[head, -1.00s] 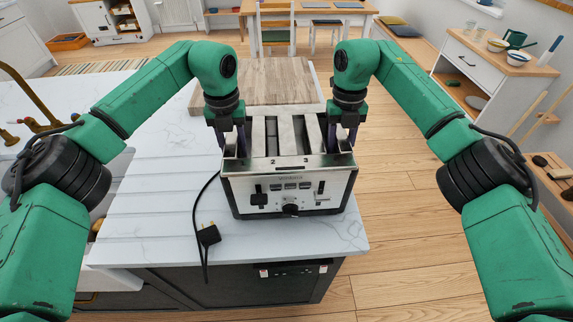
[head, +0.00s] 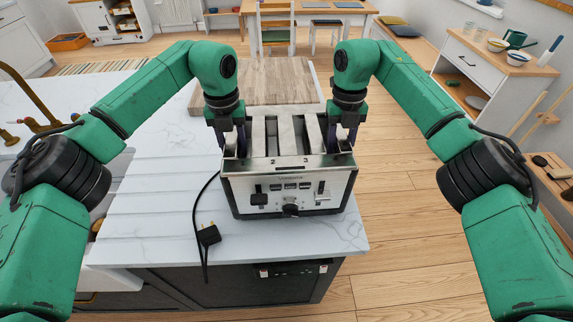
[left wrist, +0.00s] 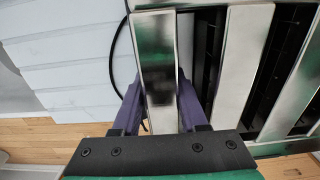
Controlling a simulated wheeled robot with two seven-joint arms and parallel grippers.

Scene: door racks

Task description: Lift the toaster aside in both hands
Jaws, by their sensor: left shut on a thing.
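The toaster (head: 288,192) is a steel box with several long slots on top and levers and a knob on its front. It stands upright near the worktop's right front corner. My left gripper (head: 231,146) is shut on the toaster's left end; in the left wrist view its purple fingers (left wrist: 158,105) lie on both sides of a steel strip of the top. My right gripper (head: 345,142) is down at the toaster's right end, its fingers partly hidden; I cannot tell whether it is closed on it.
The toaster's black cord and plug (head: 208,236) lie on the white worktop (head: 150,215) to its left. A wooden board (head: 275,82) lies behind it. The worktop left of the cord is clear. The worktop ends just right of the toaster, with wooden floor (head: 410,220) beyond.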

